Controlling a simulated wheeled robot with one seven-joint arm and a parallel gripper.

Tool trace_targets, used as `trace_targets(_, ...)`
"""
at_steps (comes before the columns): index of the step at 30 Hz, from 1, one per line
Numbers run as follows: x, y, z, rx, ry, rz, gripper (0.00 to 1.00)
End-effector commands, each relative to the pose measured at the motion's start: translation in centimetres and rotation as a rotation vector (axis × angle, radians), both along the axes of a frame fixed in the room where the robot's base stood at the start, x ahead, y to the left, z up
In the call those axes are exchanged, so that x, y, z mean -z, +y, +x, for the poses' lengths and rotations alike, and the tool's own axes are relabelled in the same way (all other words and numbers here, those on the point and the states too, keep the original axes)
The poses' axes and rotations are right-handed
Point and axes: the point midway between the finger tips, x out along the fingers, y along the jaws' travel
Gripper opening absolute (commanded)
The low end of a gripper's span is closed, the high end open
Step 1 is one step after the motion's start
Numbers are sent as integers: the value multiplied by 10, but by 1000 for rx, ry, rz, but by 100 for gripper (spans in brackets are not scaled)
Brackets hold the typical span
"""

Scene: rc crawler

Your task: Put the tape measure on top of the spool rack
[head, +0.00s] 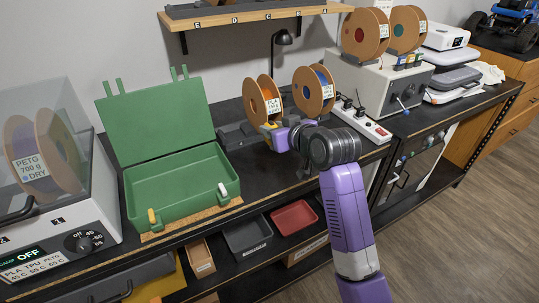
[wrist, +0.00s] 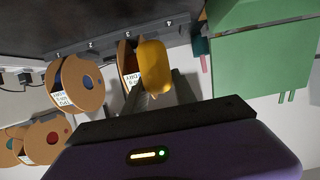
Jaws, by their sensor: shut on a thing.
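The yellow tape measure (wrist: 155,65) is held between the fingers of my gripper (wrist: 158,92) in the wrist view. In the head view a small yellow part of the tape measure (head: 267,127) shows at the end of my gripper (head: 277,132), in front of the left spool. The spool rack appears to be the long dark grey bar (head: 232,135) on the bench by the wall, with spools standing at it. It also shows in the wrist view (wrist: 100,47). The tape measure overlaps one spool in the wrist view; I cannot tell whether they touch.
Two orange-sided spools (head: 262,98) (head: 314,90) stand by the rack. An open green case (head: 180,190) lies to the left. A power strip (head: 360,122) and a grey power box (head: 370,85) are to the right. A wall shelf (head: 250,18) hangs above.

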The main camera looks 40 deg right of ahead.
Motion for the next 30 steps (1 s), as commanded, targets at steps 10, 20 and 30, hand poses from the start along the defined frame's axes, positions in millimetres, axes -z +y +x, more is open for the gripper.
trace_targets(10,54,0,0,-1,-1,0,0)
trace_targets(20,93,0,0,0,1,1,0)
trace_targets(30,98,0,0,0,-2,-1,0)
